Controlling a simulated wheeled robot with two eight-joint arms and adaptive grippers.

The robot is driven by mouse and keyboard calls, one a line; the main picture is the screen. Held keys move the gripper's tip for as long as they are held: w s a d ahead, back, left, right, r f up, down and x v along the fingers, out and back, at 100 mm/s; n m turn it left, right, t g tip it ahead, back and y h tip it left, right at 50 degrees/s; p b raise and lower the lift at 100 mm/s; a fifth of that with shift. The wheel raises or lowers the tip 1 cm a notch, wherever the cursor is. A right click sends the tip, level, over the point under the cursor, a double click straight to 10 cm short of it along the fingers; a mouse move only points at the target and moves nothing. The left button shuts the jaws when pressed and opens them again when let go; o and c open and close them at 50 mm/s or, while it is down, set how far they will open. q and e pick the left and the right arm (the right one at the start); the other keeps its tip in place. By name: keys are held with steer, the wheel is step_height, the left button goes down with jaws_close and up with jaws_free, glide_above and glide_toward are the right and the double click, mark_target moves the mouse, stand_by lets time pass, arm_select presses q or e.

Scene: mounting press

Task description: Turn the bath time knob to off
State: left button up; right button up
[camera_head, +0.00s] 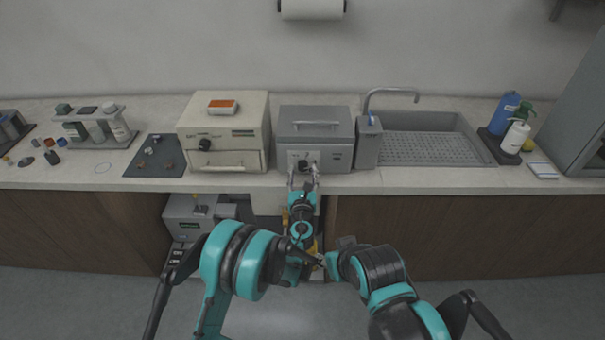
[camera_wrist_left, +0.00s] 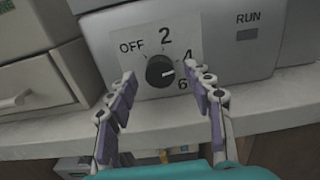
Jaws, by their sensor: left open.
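The bath time knob (camera_wrist_left: 160,72) is a round black dial on the front panel of a grey box-shaped bath (camera_head: 316,128), with OFF, 2, 4 and 6 printed around it. Its pale mark points right, about between the 4 and the 6. In the head view the knob (camera_head: 303,163) is small and dark. My left gripper (camera_head: 303,178) is open in front of it. In the left wrist view its fingers (camera_wrist_left: 166,92) stand on either side of the knob, apart from it. My right arm (camera_head: 375,275) is low in front of the counter; its fingers are not clear.
A cream press-like box (camera_head: 224,137) with its own black knob stands left of the bath. A grey holder (camera_head: 367,145) and a sink (camera_head: 425,146) are to the right. A dark mat (camera_head: 139,168) with small parts lies at the left. The counter's front edge is below the bath.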

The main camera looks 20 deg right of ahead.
arm_select(q)
steer(key=shift+w+d, duration=0.1)
steer(key=shift+w, duration=0.25)
steer(key=c, duration=1.2)
steer(key=shift+o, duration=0.2)
